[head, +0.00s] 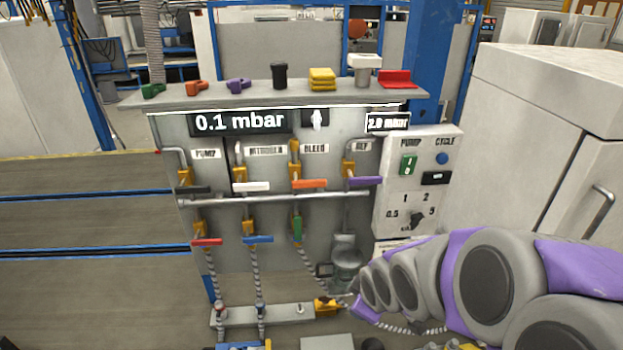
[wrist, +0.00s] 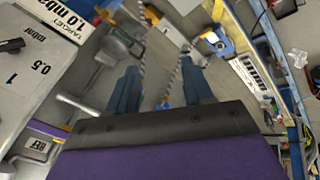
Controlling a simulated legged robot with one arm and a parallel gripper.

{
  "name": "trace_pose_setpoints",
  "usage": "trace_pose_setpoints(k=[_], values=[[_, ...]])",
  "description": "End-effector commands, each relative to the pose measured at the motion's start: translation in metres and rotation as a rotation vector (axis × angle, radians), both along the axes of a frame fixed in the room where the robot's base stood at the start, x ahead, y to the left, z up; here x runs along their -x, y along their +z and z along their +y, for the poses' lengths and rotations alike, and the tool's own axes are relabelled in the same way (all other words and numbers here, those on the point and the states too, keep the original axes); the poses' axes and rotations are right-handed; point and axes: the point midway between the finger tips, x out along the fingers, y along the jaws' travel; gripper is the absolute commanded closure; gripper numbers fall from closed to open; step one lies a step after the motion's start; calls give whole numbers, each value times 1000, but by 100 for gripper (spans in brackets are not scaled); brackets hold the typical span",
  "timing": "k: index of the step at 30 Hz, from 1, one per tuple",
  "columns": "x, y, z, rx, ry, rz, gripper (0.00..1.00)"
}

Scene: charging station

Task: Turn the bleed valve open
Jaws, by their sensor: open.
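The bleed valve (head: 295,170) is a yellow valve body under the BLEED label in the upper row of the panel. Its orange handle (head: 310,184) points sideways to the right, across the vertical pipe. My gripper shows in the wrist view (wrist: 162,88) with its two blue fingers spread apart and nothing clearly held between them. In the head view my arm comes in from the lower right. Its end is below and right of the bleed valve, clear of the handle; the fingers are hard to make out there.
Neighbouring valves have a white handle (head: 251,187) and a purple handle (head: 364,181). A green handle (head: 297,229) hangs vertically below. A control box (head: 417,180) stands right of the panel. A manifold with hoses (head: 262,315) lies low in front. Loose coloured items sit on the shelf (head: 215,97).

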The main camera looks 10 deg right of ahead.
Motion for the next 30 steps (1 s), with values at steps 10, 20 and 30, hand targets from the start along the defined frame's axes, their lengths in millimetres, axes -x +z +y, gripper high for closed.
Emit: trace_pose_setpoints(k=[10,20,30], values=[[-124,15,2,172,506,-523,49],[-173,70,-3,411,679,-1038,49],[-179,87,-8,487,680,-1150,49]])
